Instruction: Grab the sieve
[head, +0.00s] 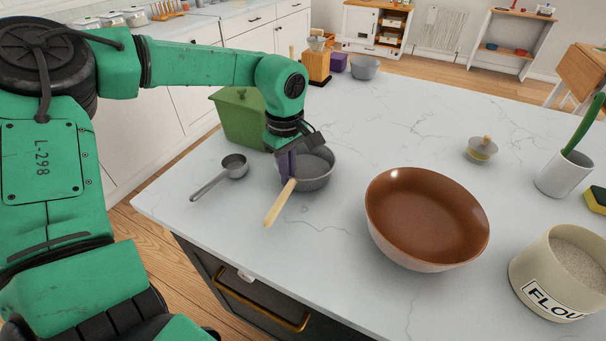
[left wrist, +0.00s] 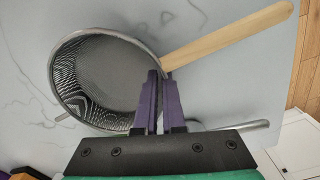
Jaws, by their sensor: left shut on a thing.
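The sieve (head: 316,172) is a round grey mesh bowl with a metal rim and a pale wooden handle (head: 279,203). It is on or just above the white marble counter, left of the brown bowl; I cannot tell if it touches. My left gripper (head: 289,165) comes down from above with purple fingers at the near side of the rim, where the handle joins. In the left wrist view the sieve (left wrist: 110,80) fills the upper left, and the left gripper (left wrist: 160,90) is shut on it at the rim-handle joint. My right gripper is not in view.
A grey metal ladle (head: 234,166) lies left of the sieve. A green box (head: 238,118) stands behind. A large brown bowl (head: 425,215), flour canister (head: 555,275) and white cup (head: 563,175) are to the right. Free counter lies behind the brown bowl.

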